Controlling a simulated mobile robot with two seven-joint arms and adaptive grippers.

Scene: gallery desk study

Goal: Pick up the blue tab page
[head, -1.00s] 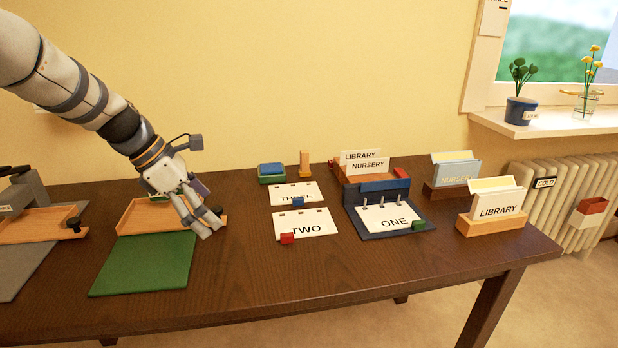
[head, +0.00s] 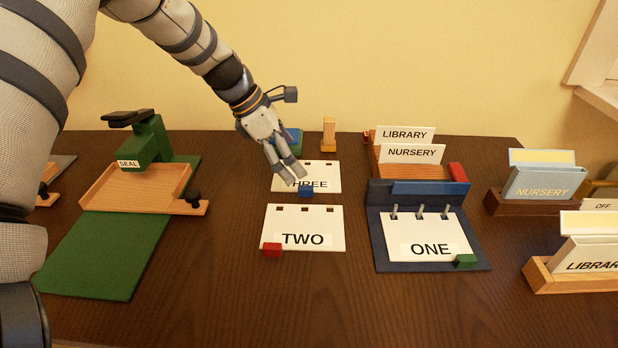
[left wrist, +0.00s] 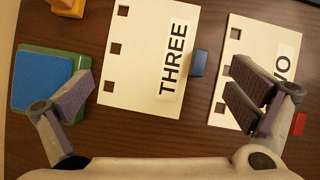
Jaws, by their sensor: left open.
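The blue tab page (head: 322,172) is a white card reading THREE, lying flat on the dark table, with a blue tab (head: 306,191) at its near edge and square holes along its far edge. In the left wrist view the page (left wrist: 140,50) and its blue tab (left wrist: 199,63) show clearly. My left gripper (head: 288,178) is over the left part of the page, fingers pointing down, empty. In the wrist view its fingers (left wrist: 165,97) are spread wide. I cannot tell its exact height above the page. My right gripper is not in view.
The TWO page (head: 318,228) with a red tab lies just in front. A blue stand (head: 385,258) holds the ONE page to the right. A blue-topped green pad (left wrist: 40,82) and a wooden peg (head: 328,133) stand behind. A green mat (head: 95,255) lies left.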

